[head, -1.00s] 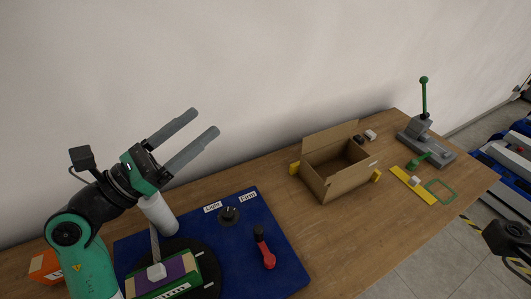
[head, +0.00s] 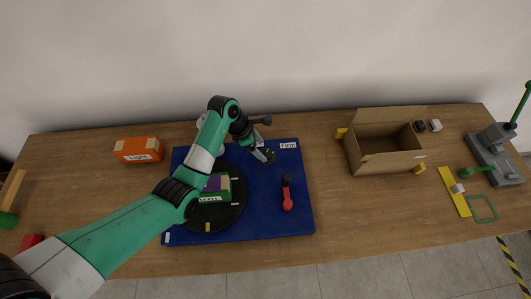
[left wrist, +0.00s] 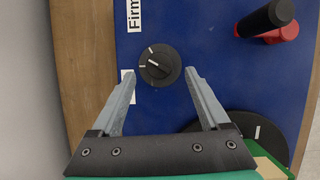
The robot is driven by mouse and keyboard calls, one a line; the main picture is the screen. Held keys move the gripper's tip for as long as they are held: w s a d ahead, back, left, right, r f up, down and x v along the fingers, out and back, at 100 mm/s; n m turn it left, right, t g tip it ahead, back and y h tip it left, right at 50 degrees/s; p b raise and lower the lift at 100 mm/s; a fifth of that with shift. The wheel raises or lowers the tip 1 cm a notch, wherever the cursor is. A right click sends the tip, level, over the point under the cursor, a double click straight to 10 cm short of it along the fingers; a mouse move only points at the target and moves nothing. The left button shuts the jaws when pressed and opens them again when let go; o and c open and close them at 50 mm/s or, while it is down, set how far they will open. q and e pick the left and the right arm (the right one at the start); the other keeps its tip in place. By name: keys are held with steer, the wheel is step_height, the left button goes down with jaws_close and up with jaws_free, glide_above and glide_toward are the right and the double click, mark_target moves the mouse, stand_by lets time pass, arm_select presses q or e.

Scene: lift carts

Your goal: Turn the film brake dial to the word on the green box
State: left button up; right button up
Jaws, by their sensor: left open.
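The black dial (left wrist: 160,65) sits on the blue board (head: 180,233). In the left wrist view it has a raised ridge and short white marks; I cannot tell which word it points at. A "Firm" label (head: 289,145) lies beside it; it also shows in the left wrist view (left wrist: 133,14). A second label (left wrist: 127,86) is mostly hidden behind a finger. My left gripper (left wrist: 159,73) is open, its fingertips on either side of the dial; contact is unclear. The green box (head: 213,198) stands on the black turntable, partly behind my arm, its word too small to read. My right gripper is out of view.
A red lever with a black knob (head: 287,200) stands right of the dial. An orange box labelled "Light" (head: 138,150) is at left. An open cardboard box (head: 388,164) and a grey press (head: 496,158) are at right. Bare wood lies between board and cardboard box.

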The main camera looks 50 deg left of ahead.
mark_target(266, 153)
arm_select(q)
steer(key=b+x, duration=0.1)
steer(key=x, duration=0.3)
steer(key=shift+r, duration=0.1)
jaws_close()
